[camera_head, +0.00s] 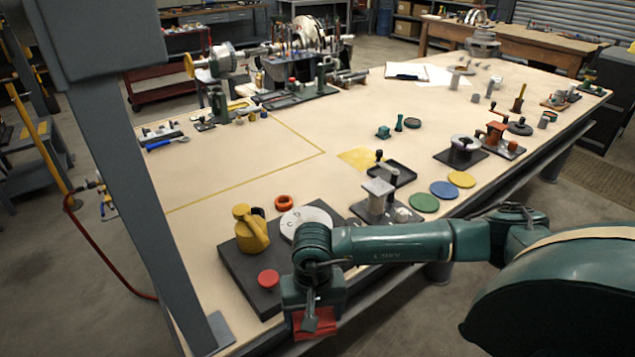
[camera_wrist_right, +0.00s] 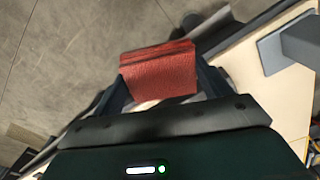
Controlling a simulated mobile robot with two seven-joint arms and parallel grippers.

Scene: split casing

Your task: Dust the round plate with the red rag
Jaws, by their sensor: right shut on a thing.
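My right gripper (camera_head: 312,327) hangs at the near edge of the workbench, shut on the red rag (camera_head: 316,321). In the right wrist view the folded rag (camera_wrist_right: 160,70) is held between the two fingers, with floor and the bench edge behind it. A pale round plate with dark marks (camera_head: 296,217) lies on a dark base board (camera_head: 238,272). My right wrist hides part of the plate. The rag is apart from the plate, on its near side. My left gripper is not in view.
A yellow casing part (camera_head: 250,232) and a red knob (camera_head: 268,279) stand on the board. An orange ring (camera_head: 284,202) lies behind the plate. A grey post (camera_head: 130,190) rises at left. Green (camera_head: 424,203), blue and yellow discs lie right.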

